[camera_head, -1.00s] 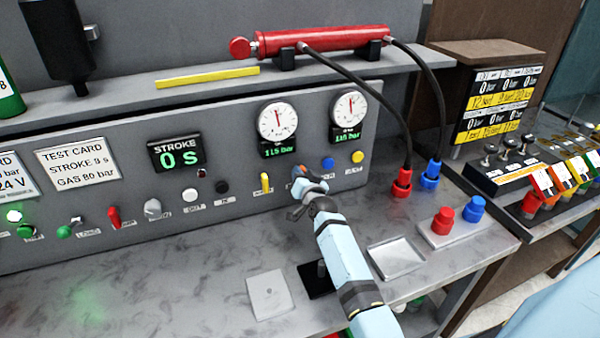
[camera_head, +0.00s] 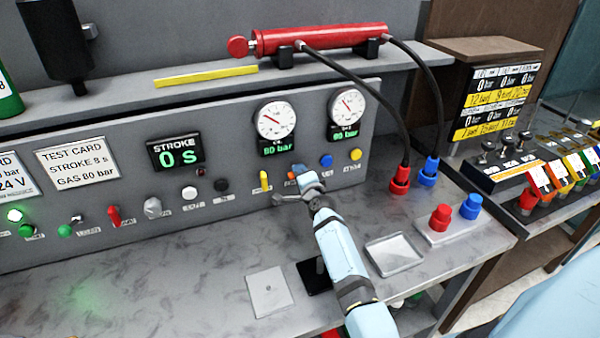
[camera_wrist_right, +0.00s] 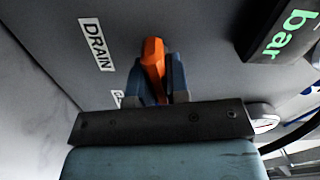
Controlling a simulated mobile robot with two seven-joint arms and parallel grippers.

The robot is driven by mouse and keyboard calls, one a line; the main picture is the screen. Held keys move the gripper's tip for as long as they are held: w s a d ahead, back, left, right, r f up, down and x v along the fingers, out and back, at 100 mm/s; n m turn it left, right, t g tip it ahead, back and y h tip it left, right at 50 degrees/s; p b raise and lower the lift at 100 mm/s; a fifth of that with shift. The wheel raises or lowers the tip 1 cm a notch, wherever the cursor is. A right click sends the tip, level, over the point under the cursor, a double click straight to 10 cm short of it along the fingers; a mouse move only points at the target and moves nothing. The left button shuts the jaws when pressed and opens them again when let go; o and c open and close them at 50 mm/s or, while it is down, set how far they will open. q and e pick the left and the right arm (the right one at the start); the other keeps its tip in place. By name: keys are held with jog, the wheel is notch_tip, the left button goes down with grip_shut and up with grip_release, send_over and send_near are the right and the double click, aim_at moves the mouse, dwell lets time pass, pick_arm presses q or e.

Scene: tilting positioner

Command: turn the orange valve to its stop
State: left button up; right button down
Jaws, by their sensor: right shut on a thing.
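The orange valve (camera_head: 291,174) is a small lever on the grey panel, mostly hidden behind my right gripper in the head view. In the right wrist view the orange lever (camera_wrist_right: 152,60) stands between two blue fingers. My right gripper (camera_head: 304,180) is shut on it, and the wrist view shows the same gripper (camera_wrist_right: 158,88) close to the panel. A label reading DRAIN (camera_wrist_right: 96,44) is left of the lever there. Two dial gauges (camera_head: 275,120) (camera_head: 347,112) above the valve appear to show 80 bar each. My left gripper is not in view.
A yellow lever (camera_head: 264,181) is just left of the valve, and a blue button (camera_head: 326,161) is to its right. Black hoses (camera_head: 372,92) run down to red and blue couplings (camera_head: 400,178). A test card (camera_head: 77,164) reads GAS 80 bar.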

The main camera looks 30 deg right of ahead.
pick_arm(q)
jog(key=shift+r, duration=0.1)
pick_arm(e)
jog(key=shift+f+m, duration=0.1)
jog(key=shift+m, duration=1.1)
jog(key=c, duration=1.1)
grip_release()
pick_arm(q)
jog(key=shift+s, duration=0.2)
pick_arm(e)
jog(key=shift+s+a, duration=0.1)
jog(key=shift+s, duration=0.05)
